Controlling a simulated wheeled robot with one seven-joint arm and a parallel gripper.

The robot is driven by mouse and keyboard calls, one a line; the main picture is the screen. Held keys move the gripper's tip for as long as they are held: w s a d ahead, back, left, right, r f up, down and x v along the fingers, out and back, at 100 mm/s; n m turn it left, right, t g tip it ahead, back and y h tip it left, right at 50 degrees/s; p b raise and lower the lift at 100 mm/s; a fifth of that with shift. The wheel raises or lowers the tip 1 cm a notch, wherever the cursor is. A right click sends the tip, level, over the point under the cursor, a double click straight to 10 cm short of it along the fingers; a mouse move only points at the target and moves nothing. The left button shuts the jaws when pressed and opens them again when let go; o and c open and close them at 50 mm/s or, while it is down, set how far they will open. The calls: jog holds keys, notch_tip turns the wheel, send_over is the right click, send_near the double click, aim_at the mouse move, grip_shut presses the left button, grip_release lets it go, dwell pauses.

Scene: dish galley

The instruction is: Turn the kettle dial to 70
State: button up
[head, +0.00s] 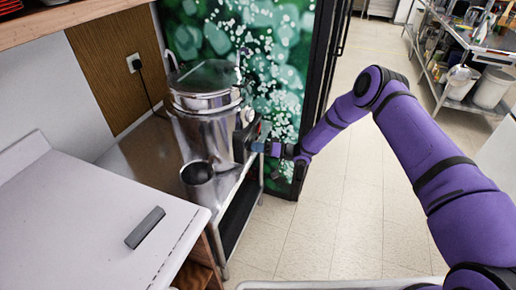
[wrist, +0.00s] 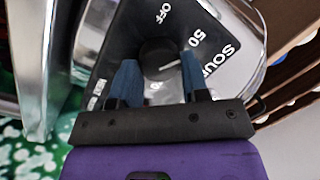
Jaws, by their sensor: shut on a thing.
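The kettle (head: 205,125) is a tall shiny metal urn with a lid, upright on a metal counter. Its black control panel (head: 246,138) is on its right side in the head view. In the wrist view the round dark dial (wrist: 157,56) sits on that panel, with OFF above it and 50 at its upper right. A short white mark on the dial points right and slightly up, below the 50. No 70 can be read. My gripper (wrist: 160,77) has its two blue fingers around the dial, shut on it. In the head view my gripper (head: 270,149) meets the panel from the right.
A metal cup (head: 198,182) stands in front of the kettle. A white worktop (head: 85,215) with a grey block (head: 145,228) is at the left. A green patterned panel (head: 275,75) stands behind. Open tiled floor (head: 330,225) lies to the right.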

jog(key=shift+f, duration=0.1)
jog(key=o, duration=0.9)
jog(key=shift+d, duration=0.15)
jog(key=d, duration=0.3)
jog(key=s+d, duration=0.1)
jog(key=d, duration=0.3)
jog(key=s+d, duration=0.1)
jog(key=d, duration=0.2)
jog(key=shift+d, duration=0.2)
